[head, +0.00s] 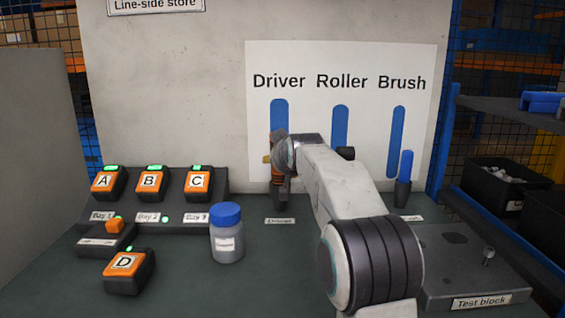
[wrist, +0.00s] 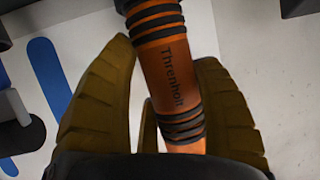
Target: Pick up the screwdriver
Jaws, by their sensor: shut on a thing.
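The screwdriver has an orange handle with black rings and dark lettering. In the wrist view its handle (wrist: 168,75) runs between the two brown fingers of my gripper (wrist: 163,62). In the head view the screwdriver (head: 276,174) stands about upright in front of the blue Driver outline, above the Driver label. My gripper (head: 268,158) is shut on the handle, partly hidden behind my wrist. The lower end is dark, and I cannot tell whether it rests in a holder.
A blue-handled brush (head: 404,180) stands at the right, before the Brush outline. A blue-capped bottle (head: 227,233), block D (head: 127,270) and blocks A, B (head: 151,182) and C are left. A test block (head: 475,275) lies at the right. The white outline board (head: 310,110) stands close behind.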

